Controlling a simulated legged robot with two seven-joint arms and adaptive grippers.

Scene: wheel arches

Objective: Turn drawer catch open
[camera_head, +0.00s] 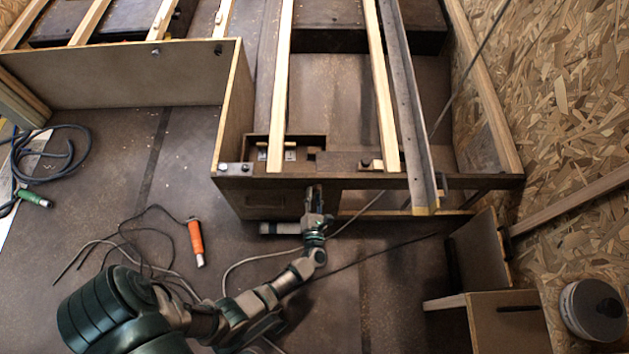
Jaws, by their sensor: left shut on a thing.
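My left arm comes in from the lower left, and my left gripper (314,196) is at the front edge of the wooden frame. It is shut on a small part there, which I take to be the drawer catch. The fingers hide most of the catch, so I cannot tell how far it is turned. A dark drawer front (264,201) lies just left of the gripper, under the frame's edge, and looks closed. My right gripper is not in view.
Pale wooden slats (279,90) and a metal rail (408,100) run over the frame. An orange-handled tool (195,242) and loose cables lie on the floor at left. A small wooden box (508,322) and a round tin (592,308) stand at lower right, by the chipboard wall (560,110).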

